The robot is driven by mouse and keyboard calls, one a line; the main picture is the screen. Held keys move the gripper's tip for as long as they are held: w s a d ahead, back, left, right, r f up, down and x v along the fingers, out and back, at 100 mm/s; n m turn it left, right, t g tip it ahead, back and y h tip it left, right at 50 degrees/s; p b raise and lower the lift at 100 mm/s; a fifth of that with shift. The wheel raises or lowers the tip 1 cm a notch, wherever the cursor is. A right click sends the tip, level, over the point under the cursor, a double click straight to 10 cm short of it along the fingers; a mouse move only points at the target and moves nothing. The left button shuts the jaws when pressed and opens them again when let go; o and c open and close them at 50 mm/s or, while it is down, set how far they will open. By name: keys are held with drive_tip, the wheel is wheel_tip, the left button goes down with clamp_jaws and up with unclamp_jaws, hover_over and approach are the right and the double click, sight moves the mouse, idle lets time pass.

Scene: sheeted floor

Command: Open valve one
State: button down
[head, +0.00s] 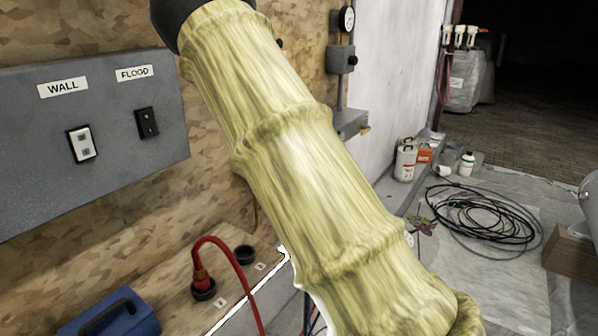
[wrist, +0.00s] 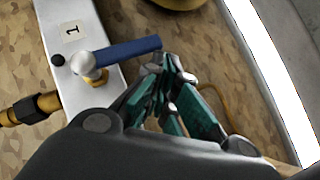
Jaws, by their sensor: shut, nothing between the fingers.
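Valve one shows in the wrist view, beside a white label reading 1 (wrist: 72,29) on a pale metal bar (wrist: 62,10). Its blue lever (wrist: 127,49) points right from a rounded silver hub (wrist: 88,64), across the bar. My gripper (wrist: 168,66) is shut and empty, its dark and teal fingers together at the lever's free end. The fingertips look very close to the lever tip; I cannot tell whether they touch it. In the head view my sleeved arm fills the middle, and neither the gripper nor the valve can be made out.
A brass fitting (wrist: 38,106) sticks out left of the bar. In the head view, a grey switch panel (head: 60,200) is on the left wall. A red hose (head: 232,258) rises from the bench below. A black cable coil (head: 483,220) lies on the sheeted floor at right.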

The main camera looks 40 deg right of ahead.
drive_tip(key=s+a, duration=0.8)
drive_tip(key=s, duration=0.1)
drive_tip(key=shift+s+a+b, duration=0.35)
drive_tip(key=shift+a+b, duration=0.05)
drive_tip(key=shift+b, duration=0.05)
idle(0.3)
